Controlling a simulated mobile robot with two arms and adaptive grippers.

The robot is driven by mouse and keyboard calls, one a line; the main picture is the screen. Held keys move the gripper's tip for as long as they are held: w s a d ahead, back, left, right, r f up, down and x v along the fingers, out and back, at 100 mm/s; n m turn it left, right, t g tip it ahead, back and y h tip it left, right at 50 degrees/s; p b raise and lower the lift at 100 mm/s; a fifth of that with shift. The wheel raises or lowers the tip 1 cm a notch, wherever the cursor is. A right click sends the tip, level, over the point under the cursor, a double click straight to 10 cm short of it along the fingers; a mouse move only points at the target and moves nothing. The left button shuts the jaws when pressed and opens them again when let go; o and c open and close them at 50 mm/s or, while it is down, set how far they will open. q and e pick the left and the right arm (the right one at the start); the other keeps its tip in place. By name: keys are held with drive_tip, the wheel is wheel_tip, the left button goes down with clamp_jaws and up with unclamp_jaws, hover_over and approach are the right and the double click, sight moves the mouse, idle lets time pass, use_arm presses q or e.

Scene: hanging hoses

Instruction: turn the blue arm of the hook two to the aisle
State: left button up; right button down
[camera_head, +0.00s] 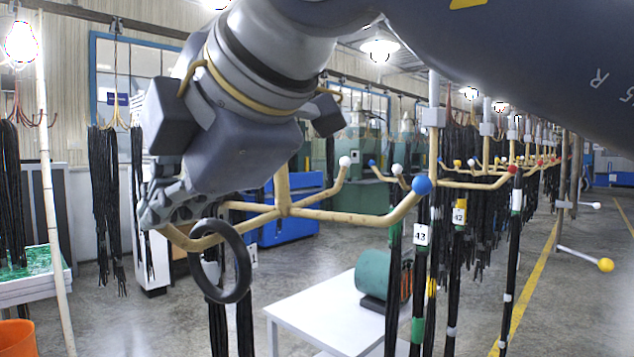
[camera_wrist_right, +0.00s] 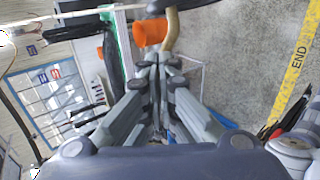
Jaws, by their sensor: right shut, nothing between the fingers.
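The nearest hook (camera_head: 283,190) is tan, with several arms branching from an upright stem. One arm ends in a blue ball (camera_head: 421,185) and points right, to the aisle side; another ends in a white ball (camera_head: 345,161). A further arm (camera_head: 195,243) reaches left, and a black ring (camera_head: 222,262) hangs at it. My right gripper (camera_head: 158,212) is shut and empty, at the left end of that arm. In the wrist view its closed fingers (camera_wrist_right: 160,62) are close to a tan bar (camera_wrist_right: 171,32); contact is unclear. Which hook is number two is unclear. My left gripper is out of view.
More hooks with hanging black hoses stand in a row at right, with tags 43 (camera_head: 420,235) and 42 (camera_head: 459,216). A white table (camera_head: 335,322) is below. An orange bucket (camera_head: 14,338) is at lower left. The aisle beside the yellow line (camera_head: 535,280) is clear.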

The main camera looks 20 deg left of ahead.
drive_tip(key=shift+w+d+r+p, duration=0.9)
drive_tip(key=shift+d+r+p, duration=1.25)
drive_tip(key=shift+r, duration=2.35)
drive_tip(key=s+d+b, duration=0.4)
drive_tip(key=d+b, duration=0.1)
drive_tip(key=d, duration=0.6)
drive_tip(key=shift+b, duration=0.35)
drive_tip(key=shift+a, duration=0.1)
